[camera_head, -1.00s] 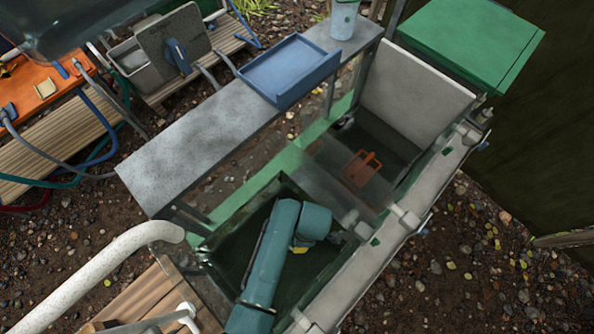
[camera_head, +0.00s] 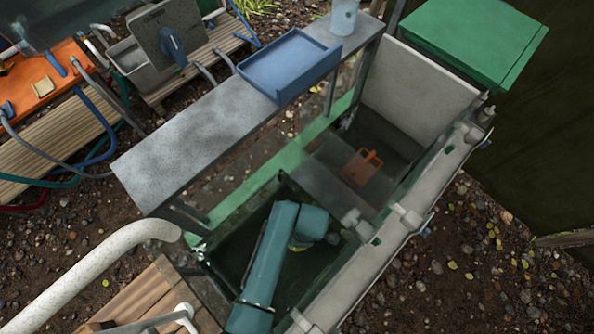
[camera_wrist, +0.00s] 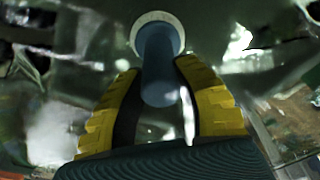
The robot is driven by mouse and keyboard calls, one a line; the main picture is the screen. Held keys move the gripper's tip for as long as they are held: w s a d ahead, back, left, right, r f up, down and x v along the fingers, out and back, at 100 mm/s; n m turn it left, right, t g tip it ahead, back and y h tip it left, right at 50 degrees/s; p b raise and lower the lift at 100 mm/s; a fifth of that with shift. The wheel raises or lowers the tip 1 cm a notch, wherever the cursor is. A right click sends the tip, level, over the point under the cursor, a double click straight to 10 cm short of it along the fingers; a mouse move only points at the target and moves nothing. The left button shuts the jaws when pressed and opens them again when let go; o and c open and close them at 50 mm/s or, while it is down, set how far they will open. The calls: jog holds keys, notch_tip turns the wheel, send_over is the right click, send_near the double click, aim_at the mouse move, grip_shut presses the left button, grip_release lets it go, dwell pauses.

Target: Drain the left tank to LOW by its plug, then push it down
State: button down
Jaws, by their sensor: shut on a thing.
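The left tank (camera_head: 232,250) is a dark green trough at the lower middle of the head view. My teal arm reaches down into it. My gripper (camera_wrist: 160,72) shows in the wrist view as two yellow, dark-lined fingers. They are shut on the blue-grey round plug (camera_wrist: 159,50), one finger on each side. A pale ring (camera_wrist: 134,34) surrounds the plug's far end. In the head view my arm hides the plug and most of the gripper. I cannot read a LOW mark or the water level.
A second compartment with an orange-red handled part (camera_head: 361,167) lies beyond the tank. A grey shelf (camera_head: 180,150) with a blue tray (camera_head: 290,67) runs along the left. A pale pipe (camera_head: 95,275) ends near the tank's left corner. A grey rail (camera_head: 405,225) borders the right.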

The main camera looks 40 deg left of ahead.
jog(key=shift+r, duration=0.1)
jog(key=shift+r+p, duration=1.35)
jog(key=shift+p, duration=0.3)
dwell(6.2)
